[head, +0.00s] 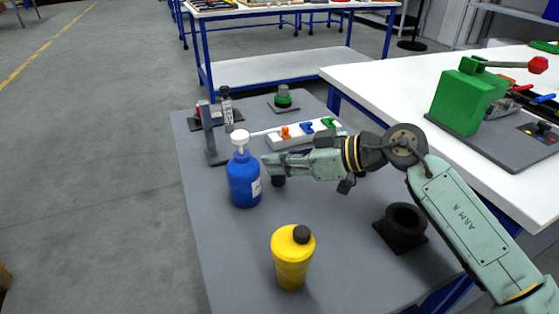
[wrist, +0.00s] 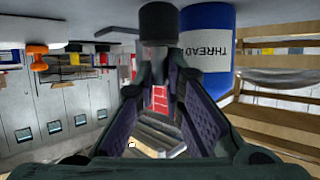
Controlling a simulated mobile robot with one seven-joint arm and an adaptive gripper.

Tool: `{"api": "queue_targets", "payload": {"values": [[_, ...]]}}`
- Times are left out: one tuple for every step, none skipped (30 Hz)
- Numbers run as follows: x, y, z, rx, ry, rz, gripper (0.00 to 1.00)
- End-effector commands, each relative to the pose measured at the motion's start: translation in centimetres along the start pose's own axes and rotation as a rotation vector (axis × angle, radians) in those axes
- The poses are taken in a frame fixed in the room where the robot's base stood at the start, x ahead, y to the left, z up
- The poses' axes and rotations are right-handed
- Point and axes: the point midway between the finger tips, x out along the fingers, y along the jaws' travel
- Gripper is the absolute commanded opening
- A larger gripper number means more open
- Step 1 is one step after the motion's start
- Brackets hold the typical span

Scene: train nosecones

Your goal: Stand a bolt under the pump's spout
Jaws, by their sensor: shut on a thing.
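The pump bottle (head: 244,180) is blue with a white pump head, and stands upright on the grey table. Its white spout (head: 264,131) points right. My gripper (head: 270,166) is just right of the bottle and low over the table. In the wrist view my gripper (wrist: 158,80) is shut on a bolt (wrist: 155,52), with the grey shank between the fingers. Its dark head (head: 278,181) points down, at or close to the tabletop; contact is unclear. The bottle (wrist: 207,45), labelled THREAD, appears beside the bolt in the wrist view. Exact alignment under the spout is unclear.
A yellow bottle (head: 293,258) and a black ring-shaped holder (head: 402,226) stand nearer the front. Behind are a white block (head: 290,141) with coloured knobs, a grey upright stand (head: 211,140) and a green dome (head: 283,97). The table's left front is clear.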

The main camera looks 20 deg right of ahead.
Motion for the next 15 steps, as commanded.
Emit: {"api": "queue_targets", "payload": {"values": [[0.14,-0.01,0.36,0.0,0.001,0.0,0.0],[0.21,-0.01,0.54,0.0,0.001,0.0,0.0],[0.27,0.0,0.7,-0.001,0.001,0.0,0.0],[0.3,0.01,0.76,-0.001,0.001,0.0,0.0],[0.31,0.01,0.79,-0.001,0.0,0.0,0.0],[0.3,0.02,0.8,-0.001,0.0,0.0,0.0],[0.3,0.02,0.8,-0.001,0.0,0.0,0.0],[0.3,0.02,0.8,-0.001,-0.001,0.0,0.0],[0.3,0.02,0.8,-0.001,-0.001,0.0,0.0],[0.31,0.02,0.82,-0.001,-0.001,0.0,0.0],[0.33,0.03,0.89,-0.001,-0.001,0.0,0.0],[0.38,0.03,1.03,-0.001,-0.001,0.0,0.0],[0.43,0.03,1.15,-0.001,-0.001,0.0,0.0],[0.47,0.04,1.25,-0.001,-0.001,0.0,0.0],[0.47,0.04,1.26,-0.001,-0.001,0.0,0.1]]}}
